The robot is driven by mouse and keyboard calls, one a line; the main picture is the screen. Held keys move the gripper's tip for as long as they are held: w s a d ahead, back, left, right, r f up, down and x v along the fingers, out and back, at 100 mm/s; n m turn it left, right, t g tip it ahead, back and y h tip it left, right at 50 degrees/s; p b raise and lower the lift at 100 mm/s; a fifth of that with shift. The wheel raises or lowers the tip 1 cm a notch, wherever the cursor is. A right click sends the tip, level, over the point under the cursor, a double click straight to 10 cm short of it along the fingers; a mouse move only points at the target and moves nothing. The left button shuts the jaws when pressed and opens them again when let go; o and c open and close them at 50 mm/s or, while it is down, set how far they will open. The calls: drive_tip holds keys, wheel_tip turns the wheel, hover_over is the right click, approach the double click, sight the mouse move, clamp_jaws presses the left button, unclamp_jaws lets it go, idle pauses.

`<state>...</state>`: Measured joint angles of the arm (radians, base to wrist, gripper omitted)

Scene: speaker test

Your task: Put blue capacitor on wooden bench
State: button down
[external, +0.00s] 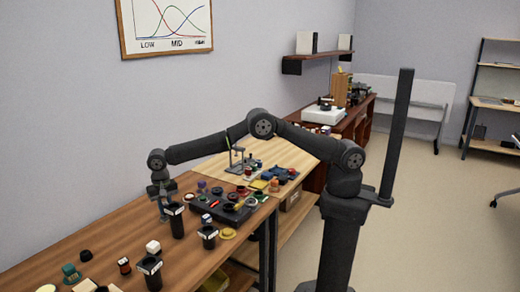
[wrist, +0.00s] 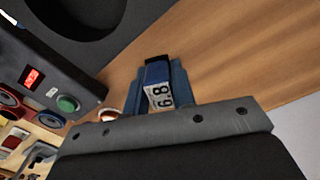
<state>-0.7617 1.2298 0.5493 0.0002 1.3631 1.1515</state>
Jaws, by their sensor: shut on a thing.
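The blue capacitor (wrist: 158,90), a blue block with a white label reading 6.8, is between the fingers of my gripper (wrist: 155,105) in the wrist view. My gripper is shut on it. In the external view my gripper (external: 163,212) points down over the brown wooden bench (external: 115,238), beside a dark cup, and the capacitor is too small to make out there. The bench top also shows behind the capacitor in the wrist view (wrist: 235,50). I cannot tell whether the capacitor touches the bench.
Labelled dark cups (external: 176,224) stand near my gripper. A black device (external: 222,208) with knobs lies to the right; a red display and green button show on a dark box (wrist: 60,85). Small parts crowd the front left. Bare wood lies left of my gripper.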

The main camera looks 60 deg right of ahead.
drive_tip(key=w+d+r, duration=0.2)
drive_tip(key=d+r, duration=0.4)
drive_tip(key=d, duration=0.4)
drive_tip(key=w+d+n, duration=0.2)
drive_tip(key=w+d, duration=0.1)
drive_tip(key=d, duration=1.8)
drive_tip(key=s+d+n, duration=0.1)
drive_tip(key=s+d, duration=0.3)
drive_tip(key=d, duration=0.7)
drive_tip(key=s+d+f+n, duration=0.1)
drive_tip(key=s+d, duration=0.4)
drive_tip(key=d, duration=0.6)
drive_tip(key=shift+s+f, duration=0.25)
drive_tip(key=shift+s, duration=0.05)
